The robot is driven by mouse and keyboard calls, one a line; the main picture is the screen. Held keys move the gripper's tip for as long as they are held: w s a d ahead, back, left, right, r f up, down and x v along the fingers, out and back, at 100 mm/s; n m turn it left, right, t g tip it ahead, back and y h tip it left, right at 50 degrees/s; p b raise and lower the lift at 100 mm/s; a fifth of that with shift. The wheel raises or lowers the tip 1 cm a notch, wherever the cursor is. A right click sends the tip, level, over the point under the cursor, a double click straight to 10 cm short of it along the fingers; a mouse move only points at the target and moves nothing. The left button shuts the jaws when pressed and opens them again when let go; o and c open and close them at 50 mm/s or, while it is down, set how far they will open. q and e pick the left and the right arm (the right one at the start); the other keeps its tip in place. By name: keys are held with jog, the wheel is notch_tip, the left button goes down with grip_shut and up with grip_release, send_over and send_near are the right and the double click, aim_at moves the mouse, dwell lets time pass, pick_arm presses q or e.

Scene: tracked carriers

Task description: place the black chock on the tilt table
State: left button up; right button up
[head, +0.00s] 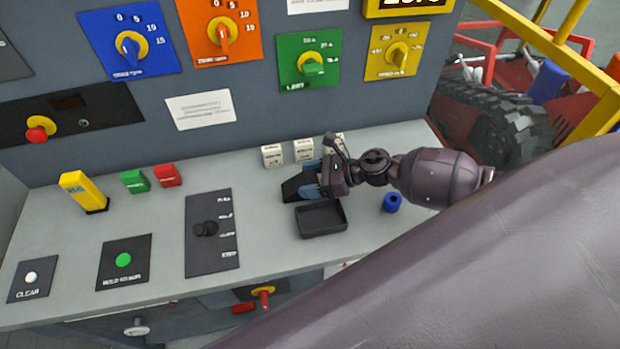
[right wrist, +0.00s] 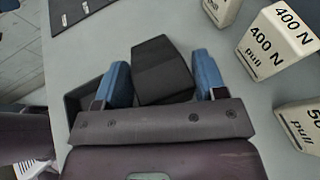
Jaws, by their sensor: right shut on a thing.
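The black chock (head: 292,189) is a dark wedge-like block. It is in my right gripper (head: 310,182), just behind the black tray on the grey console top. In the right wrist view the chock (right wrist: 160,66) shows between the two blue fingertips, its dark faces turned to the camera. I cannot tell whether it touches the console top. No tilt table can be made out in either view. My left gripper is not in view.
A black tray (head: 322,234) lies just in front of the chock. White weights (head: 271,156) stand behind it, one marked 400 N (right wrist: 270,50). A blue cylinder (head: 392,203) stands to the right. A yellow block (head: 80,190) and a lever panel (head: 212,255) are left.

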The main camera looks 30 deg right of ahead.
jog(key=o, duration=0.9)
jog(key=shift+f, duration=0.1)
jog(key=o, duration=0.4)
jog(key=shift+o, duration=0.2)
